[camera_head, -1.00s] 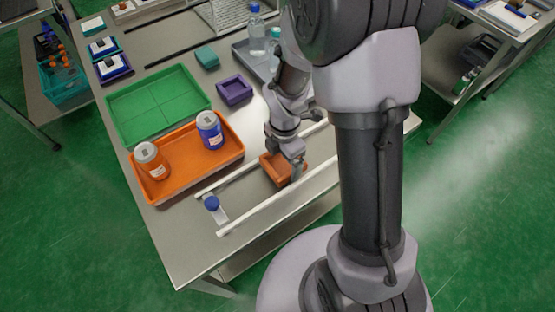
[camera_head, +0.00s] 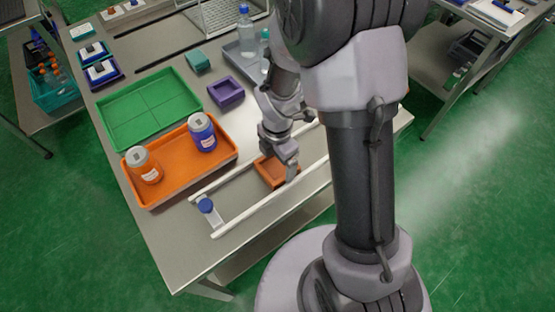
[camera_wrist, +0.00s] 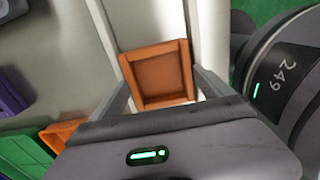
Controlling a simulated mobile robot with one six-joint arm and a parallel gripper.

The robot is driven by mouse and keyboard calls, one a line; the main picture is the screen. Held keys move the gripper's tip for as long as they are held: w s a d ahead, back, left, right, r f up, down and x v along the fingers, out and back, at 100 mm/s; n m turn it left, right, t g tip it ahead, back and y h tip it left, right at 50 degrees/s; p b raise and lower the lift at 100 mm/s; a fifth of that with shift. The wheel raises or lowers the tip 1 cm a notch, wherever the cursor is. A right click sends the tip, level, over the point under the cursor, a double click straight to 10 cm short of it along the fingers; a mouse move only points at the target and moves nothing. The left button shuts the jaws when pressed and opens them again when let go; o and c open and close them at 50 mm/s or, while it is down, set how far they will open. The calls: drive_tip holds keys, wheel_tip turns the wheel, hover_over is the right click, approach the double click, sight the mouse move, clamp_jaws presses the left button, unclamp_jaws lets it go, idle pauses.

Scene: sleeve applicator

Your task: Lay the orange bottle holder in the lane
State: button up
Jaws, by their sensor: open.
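The orange bottle holder (camera_head: 270,171) is a small square open box. My gripper (camera_head: 288,172) is open above the holder's right side in the head view; the fingertips (camera_wrist: 162,88) show on either side of the holder. Whether the fingers touch its walls I cannot tell.
A blue-capped piece (camera_head: 206,206) stands at the lane's left end. An orange tray (camera_head: 178,162) with two cans, a green tray (camera_head: 150,105) and a purple holder (camera_head: 226,92) are to the left and behind. A grey tray (camera_head: 240,68) with bottles stands farther back.

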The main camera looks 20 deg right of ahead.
wheel_tip(320, 180, up, 12)
drive_tip(key=p, duration=0.6)
wheel_tip(320, 180, up, 9)
drive_tip(key=m+t, duration=0.2)
drive_tip(key=m, duration=0.6)
hover_over(277, 168)
drive_tip(key=s, duration=0.2)
drive_tip(key=s+a+r+m+t+y, duration=0.2)
drive_tip(key=s+r+m, duration=0.9)
drive_tip(key=m, duration=0.7)
drive_tip(key=shift+a+t, duration=0.8)
drive_tip(key=shift+a, duration=0.1)
